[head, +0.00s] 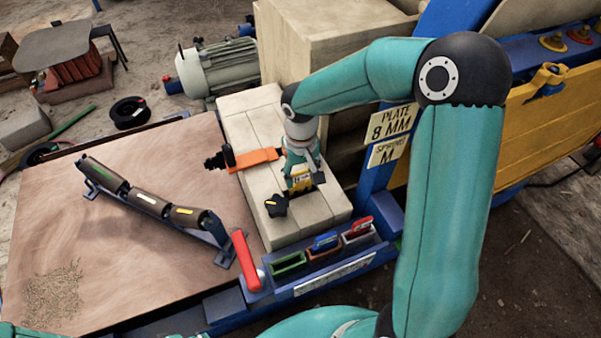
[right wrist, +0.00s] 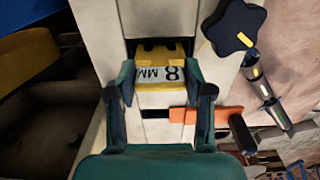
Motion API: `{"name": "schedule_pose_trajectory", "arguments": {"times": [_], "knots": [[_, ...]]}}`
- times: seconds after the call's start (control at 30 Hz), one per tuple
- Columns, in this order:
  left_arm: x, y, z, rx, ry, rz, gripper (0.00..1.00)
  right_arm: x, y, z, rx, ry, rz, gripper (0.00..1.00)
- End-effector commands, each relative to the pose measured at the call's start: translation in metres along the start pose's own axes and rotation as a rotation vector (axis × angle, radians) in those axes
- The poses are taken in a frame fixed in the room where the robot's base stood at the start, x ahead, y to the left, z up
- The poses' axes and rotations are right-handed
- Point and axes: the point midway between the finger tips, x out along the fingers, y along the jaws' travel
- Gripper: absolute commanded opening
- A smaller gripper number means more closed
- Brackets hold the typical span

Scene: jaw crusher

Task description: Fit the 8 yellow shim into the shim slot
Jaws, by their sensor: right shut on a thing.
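The yellow shim (head: 299,184), marked 8 MM, is in the right gripper, over the pale block in the head view. In the right wrist view the yellow shim (right wrist: 162,73) shows its "8 MM" face. My right gripper (right wrist: 163,88) is shut on it, one finger on each side. The shim slot (right wrist: 133,47) is a dark opening in the pale block, at the shim's far end. The shim lies at its mouth; how deep it sits I cannot tell. My left gripper is not in view.
A black star knob (head: 276,204) stands beside the slot. An orange lever (head: 253,159) crosses the block's left side. A rack (head: 335,270) with coloured shims and a red handle (head: 245,262) stand in front. A roller frame (head: 150,204) lies on the brown plate. Signs read "PLATE 8 MM" and "SPRING M".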

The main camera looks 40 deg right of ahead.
Motion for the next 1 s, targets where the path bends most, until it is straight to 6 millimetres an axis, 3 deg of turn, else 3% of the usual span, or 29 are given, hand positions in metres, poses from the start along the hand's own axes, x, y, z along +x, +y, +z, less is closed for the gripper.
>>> {"name": "schedule_pose_trajectory", "arguments": {"times": [1.0], "knots": [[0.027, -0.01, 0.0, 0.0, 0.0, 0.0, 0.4, 0.032, 0.0, 0.0, 0.0, 0.0, 0.0, 0.03]]}}
